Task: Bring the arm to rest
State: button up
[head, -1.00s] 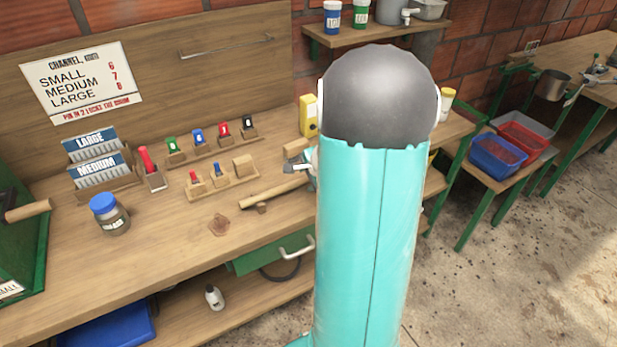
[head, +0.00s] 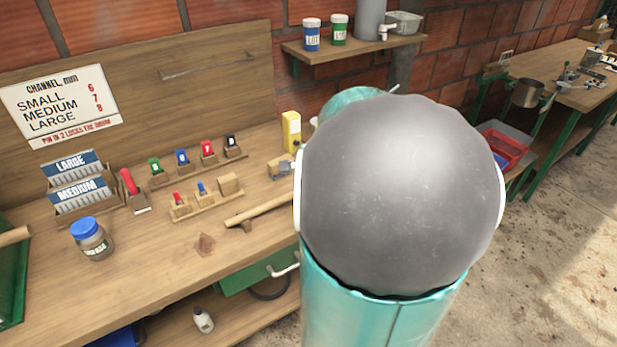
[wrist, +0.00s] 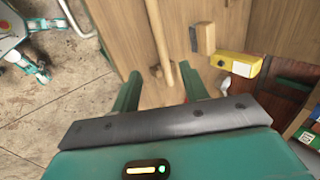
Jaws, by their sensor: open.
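My teal arm with its large grey joint fills the middle and right of the head view and hides my gripper there. In the wrist view my gripper (wrist: 161,72) shows two green fingers set apart, with nothing held between them. Beyond the fingers are the wooden bench (wrist: 125,30) and a wooden rod (wrist: 163,45) lying on it. The rod also shows in the head view (head: 262,211), left of my arm. I cannot tell the exact gap between the fingers and the bench.
The bench bears a blue-lidded jar (head: 92,240), colored tags in wooden holders (head: 205,207) and a yellow box (head: 291,132). A shelf (head: 350,45) with canisters is on the brick wall. A red bin (head: 503,148) stands at right. Open floor (head: 560,230) lies at right.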

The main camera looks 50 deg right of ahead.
jog(key=shift+s+a+r, duration=0.1)
jog(key=shift+s+r, duration=0.2)
jog(key=shift+r, duration=0.15)
jog(key=w+a+r+n+y, duration=0.1)
jog(key=a+r+n, duration=0.3)
jog(key=a, duration=0.5)
jog(key=w+a+r+n+y, duration=0.1)
jog(key=a+n, duration=0.4)
jog(key=a, duration=0.4)
jog(key=s+a+r+n, duration=0.1)
jog(key=s+a+n, duration=0.3)
jog(key=a+n, duration=0.2)
jog(key=s+a+r+n+g, duration=0.1)
jog(key=s+a+n, duration=0.3)
jog(key=a+n, duration=0.2)
jog(key=shift+s+a+r, duration=0.35)
jog(key=shift+a+r, duration=0.05)
jog(key=shift+a, duration=0.85)
